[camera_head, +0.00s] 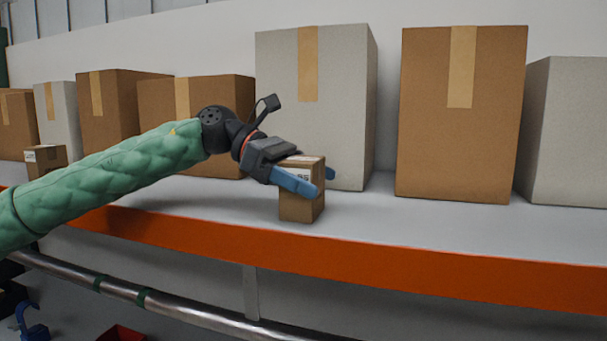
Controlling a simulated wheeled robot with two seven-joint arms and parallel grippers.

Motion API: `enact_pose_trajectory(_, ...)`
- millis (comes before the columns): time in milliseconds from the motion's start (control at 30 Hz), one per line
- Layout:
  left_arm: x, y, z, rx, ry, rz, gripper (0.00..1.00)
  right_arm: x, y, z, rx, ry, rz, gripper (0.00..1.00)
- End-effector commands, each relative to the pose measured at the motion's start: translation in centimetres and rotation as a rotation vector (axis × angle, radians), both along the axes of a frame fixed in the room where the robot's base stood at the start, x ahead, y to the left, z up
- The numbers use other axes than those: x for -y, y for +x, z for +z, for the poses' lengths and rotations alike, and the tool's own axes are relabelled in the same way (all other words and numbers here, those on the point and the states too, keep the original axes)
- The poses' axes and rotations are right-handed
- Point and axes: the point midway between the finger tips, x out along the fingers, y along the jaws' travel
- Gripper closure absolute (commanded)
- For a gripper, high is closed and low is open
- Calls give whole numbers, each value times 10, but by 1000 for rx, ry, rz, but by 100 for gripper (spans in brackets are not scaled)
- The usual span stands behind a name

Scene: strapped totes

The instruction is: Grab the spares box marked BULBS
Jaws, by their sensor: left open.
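A small brown box (300,208) stands upright near the front of the shelf. Its white label is mostly hidden by my gripper; the visible end seems to read "BS", but I cannot read the whole word. My left gripper (323,182) is open, with its blue fingers on either side of the upper part of this box. I cannot tell whether the fingers touch it. Another small brown box (47,164) with a white label stands at the far left; its label is too small to read. My right gripper is not in view.
Large brown and grey cartons line the back, including a tall grey one (345,110) close behind the small box and a brown one (460,120) to its right. The shelf (420,230) has an orange front edge (400,277). Its front strip right of the box is clear.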

Motion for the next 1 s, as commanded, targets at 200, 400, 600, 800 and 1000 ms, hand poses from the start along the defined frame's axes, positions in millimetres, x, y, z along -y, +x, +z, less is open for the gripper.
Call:
enact_pose_trajectory(200,4,-1,-3,0,-1,1,2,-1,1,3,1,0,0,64)
enact_pose_trajectory(400,4,-1,-3,0,-1,1,16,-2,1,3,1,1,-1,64)
enact_pose_trajectory(600,4,-1,-2,0,-1,1,55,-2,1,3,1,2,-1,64)
enact_pose_trajectory(800,4,-1,-2,0,-1,1,55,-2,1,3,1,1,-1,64)
enact_pose_trajectory(1000,4,-1,5,3,-2,1,55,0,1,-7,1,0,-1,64)
